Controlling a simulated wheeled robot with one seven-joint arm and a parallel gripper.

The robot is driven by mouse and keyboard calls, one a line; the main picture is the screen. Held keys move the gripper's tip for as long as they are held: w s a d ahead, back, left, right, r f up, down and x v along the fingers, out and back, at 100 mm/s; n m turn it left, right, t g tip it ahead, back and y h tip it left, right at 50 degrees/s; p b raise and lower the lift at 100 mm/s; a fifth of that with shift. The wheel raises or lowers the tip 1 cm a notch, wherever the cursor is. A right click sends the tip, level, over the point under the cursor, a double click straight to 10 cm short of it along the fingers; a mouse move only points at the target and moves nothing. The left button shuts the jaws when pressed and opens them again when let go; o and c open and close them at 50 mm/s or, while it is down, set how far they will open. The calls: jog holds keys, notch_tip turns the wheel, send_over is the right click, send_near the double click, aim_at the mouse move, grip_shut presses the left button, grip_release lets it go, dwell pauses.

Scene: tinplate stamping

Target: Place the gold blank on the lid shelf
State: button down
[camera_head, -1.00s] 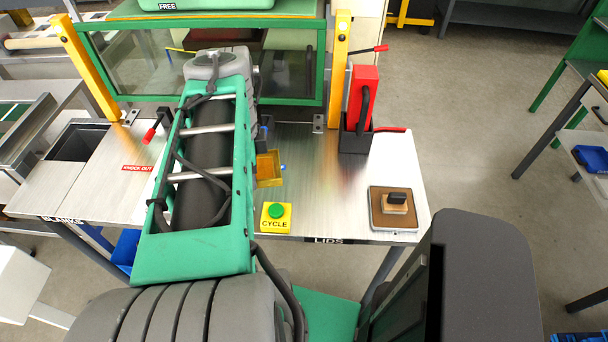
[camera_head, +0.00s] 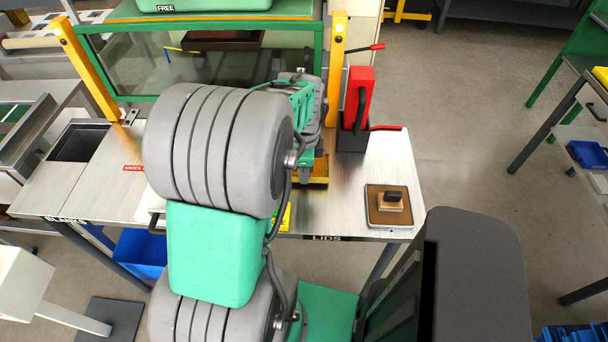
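The gold blank (camera_head: 319,177) shows as a small gold patch just below the end of my arm, over the metal table top. It has moved together with the arm, so my gripper (camera_head: 316,157) appears shut on it. The fingers and most of the blank are hidden behind my wrist and arm links. I cannot tell the height of the blank above the table. The lid shelf is the table part (camera_head: 352,212) above the black LIDS label (camera_head: 327,238); its right side is in view, and my arm covers part of the left.
The green-framed press guard (camera_head: 216,97) with yellow posts (camera_head: 337,70) is behind. The CYCLE button box (camera_head: 286,218) is mostly covered.

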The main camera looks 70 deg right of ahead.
jog(key=shift+f, duration=0.75)
jog(key=shift+f, duration=0.2)
jog(key=c, duration=1.6)
grip_release()
jog(key=shift+c, duration=0.2)
jog(key=shift+r, duration=0.1)
